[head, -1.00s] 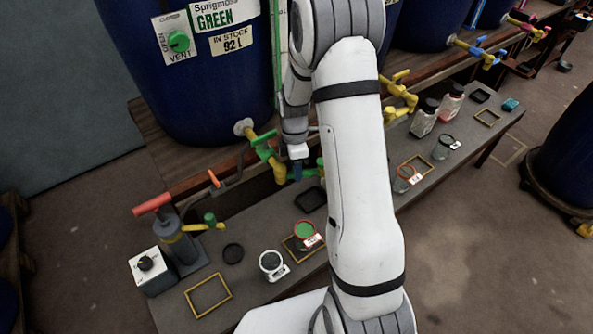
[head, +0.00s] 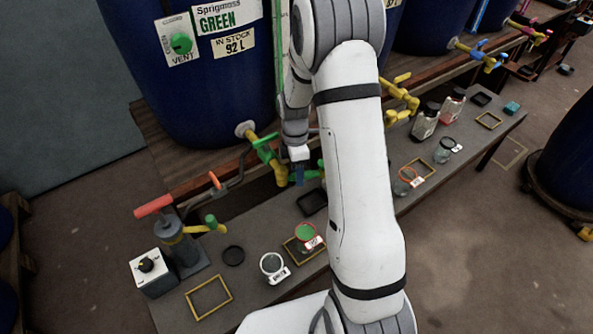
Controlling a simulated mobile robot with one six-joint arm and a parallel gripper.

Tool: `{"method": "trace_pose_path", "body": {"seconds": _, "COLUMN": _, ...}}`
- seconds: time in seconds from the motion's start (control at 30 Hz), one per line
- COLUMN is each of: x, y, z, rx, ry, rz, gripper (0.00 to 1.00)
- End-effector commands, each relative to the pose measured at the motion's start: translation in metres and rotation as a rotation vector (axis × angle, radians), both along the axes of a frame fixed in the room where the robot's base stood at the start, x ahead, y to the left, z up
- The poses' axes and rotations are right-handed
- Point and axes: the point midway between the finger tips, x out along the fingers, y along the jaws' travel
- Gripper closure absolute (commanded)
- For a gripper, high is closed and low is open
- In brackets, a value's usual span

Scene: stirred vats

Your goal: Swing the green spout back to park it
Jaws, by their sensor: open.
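The green vat's tap shows at the vat's foot, with a green lever (head: 263,148) and a yellow body (head: 281,171). A green piece (head: 311,174), which looks like part of the green spout, shows just right of the tap, partly hidden by my arm. My gripper (head: 298,178) points down between the yellow tap body and this green piece. It is open and small in the picture. I cannot tell whether its fingers touch the spout or stand apart from it. The blue vat labelled GREEN (head: 190,75) stands behind.
My arm hides the bench's middle.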

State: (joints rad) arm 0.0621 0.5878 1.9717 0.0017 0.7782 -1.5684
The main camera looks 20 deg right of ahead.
Motion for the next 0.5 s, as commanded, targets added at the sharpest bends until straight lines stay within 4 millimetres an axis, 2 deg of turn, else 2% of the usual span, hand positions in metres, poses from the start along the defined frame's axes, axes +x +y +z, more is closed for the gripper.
{"method": "trace_pose_path", "body": {"seconds": 0.17, "x": 0.001, "y": 0.0, "z": 0.007, "rx": 0.0, "ry": -0.002, "rz": 0.0, "gripper": 0.55}}
{"method": "trace_pose_path", "body": {"seconds": 0.5, "x": 0.012, "y": -0.001, "z": 0.06, "rx": 0.0, "ry": -0.004, "rz": 0.0, "gripper": 0.55}}
